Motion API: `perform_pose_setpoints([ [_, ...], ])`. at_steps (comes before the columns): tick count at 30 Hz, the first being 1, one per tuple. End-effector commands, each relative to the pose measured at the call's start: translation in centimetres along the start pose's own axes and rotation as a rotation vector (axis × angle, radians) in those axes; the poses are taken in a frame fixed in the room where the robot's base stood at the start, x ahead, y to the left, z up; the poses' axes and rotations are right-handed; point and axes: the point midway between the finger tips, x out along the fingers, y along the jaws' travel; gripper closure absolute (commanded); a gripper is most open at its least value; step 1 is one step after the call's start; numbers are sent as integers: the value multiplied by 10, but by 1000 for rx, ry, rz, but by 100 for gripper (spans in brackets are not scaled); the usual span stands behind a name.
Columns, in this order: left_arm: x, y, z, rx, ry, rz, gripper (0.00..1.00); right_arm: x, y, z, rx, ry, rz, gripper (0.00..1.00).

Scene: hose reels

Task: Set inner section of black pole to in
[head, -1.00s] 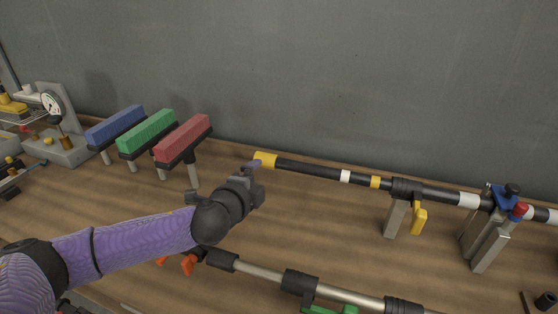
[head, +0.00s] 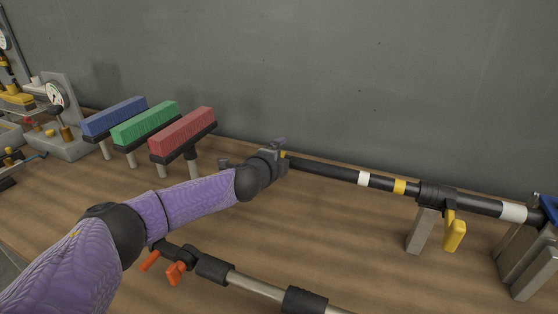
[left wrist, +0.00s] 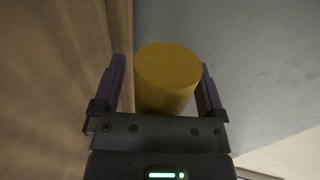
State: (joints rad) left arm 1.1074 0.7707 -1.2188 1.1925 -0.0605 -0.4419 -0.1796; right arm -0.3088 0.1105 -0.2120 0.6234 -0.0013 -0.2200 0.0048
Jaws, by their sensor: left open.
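The black pole's inner section (head: 330,171) lies level above the bench, with a white band and a yellow band showing near the black clamp collar (head: 437,194). A yellow lever (head: 454,232) hangs down at that collar. My left gripper (head: 280,148) is at the pole's left end and mostly hides its yellow end cap. In the left wrist view the round yellow end cap (left wrist: 168,72) sits between the two open fingers of my left gripper (left wrist: 162,66), with a narrow gap near each finger. My right gripper is not in view.
Blue, green and red brushes (head: 182,133) stand on posts left of my gripper. A silver pole (head: 258,284) with orange levers (head: 174,272) lies in front, below my arm. Grey blocks (head: 423,230) support the black pole. A grey wall (head: 330,70) rises behind.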

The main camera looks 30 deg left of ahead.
Motion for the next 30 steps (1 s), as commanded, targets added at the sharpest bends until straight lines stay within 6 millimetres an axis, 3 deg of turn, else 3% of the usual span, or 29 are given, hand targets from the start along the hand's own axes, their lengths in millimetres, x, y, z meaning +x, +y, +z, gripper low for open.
perform_pose_setpoints([
  [7, 0, 0, 0, 0, 0, 0, 10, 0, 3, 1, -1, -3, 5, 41],
  [20, 0, 0, 0, 0, 0, 1, 100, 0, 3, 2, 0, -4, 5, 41],
  [30, 0, 0, -2, 0, 1, 2, 100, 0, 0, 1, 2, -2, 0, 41],
])
